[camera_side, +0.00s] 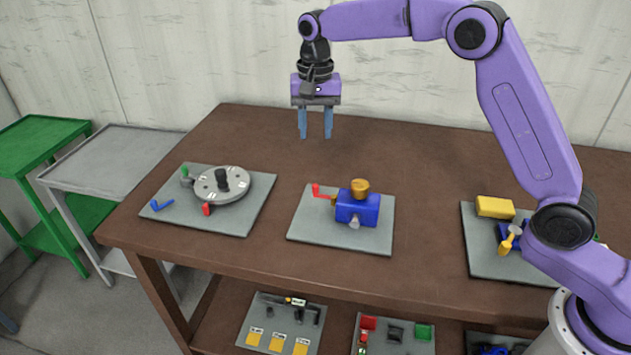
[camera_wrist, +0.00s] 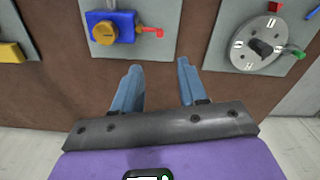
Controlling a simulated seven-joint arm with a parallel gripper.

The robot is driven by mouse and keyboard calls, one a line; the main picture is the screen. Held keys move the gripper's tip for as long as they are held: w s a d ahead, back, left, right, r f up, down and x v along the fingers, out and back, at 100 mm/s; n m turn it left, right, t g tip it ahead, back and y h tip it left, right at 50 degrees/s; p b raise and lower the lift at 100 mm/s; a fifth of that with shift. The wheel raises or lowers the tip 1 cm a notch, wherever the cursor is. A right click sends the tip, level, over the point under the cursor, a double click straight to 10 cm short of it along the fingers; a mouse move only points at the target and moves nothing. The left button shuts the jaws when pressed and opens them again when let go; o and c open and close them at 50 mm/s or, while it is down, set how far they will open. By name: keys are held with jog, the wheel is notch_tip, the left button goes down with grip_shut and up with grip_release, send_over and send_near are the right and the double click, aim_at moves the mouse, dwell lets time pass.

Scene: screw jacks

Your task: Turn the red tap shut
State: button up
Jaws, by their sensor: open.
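A red tap handle (camera_side: 322,192) sticks out to the left of a blue block (camera_side: 358,208) with a brass knob (camera_side: 360,187) on top. The block stands on a grey plate (camera_side: 310,228) at mid-table. In the wrist view the red handle (camera_wrist: 152,32) shows at the top, right of the blue block (camera_wrist: 124,24). Its lever points away from the block. My gripper (camera_side: 315,137) is open and empty, high above the table. In the wrist view its blue fingers (camera_wrist: 160,66) are apart, with the handle beyond them. Nothing touches the handle.
To the left, a plate (camera_side: 252,215) carries a round grey dial (camera_side: 208,190) with red, green and blue levers. To the right, another plate (camera_side: 483,258) bears a yellow block (camera_side: 495,207). Bare brown table (camera_side: 265,135) lies behind the plates. A lower shelf holds more plates.

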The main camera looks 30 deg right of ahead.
aim_at(315, 185)
notch_tip(315, 185, down, 15)
jog(key=shift+r, duration=0.1)
dwell(0.3)
jog(key=shift+c, duration=0.2)
grip_shut()
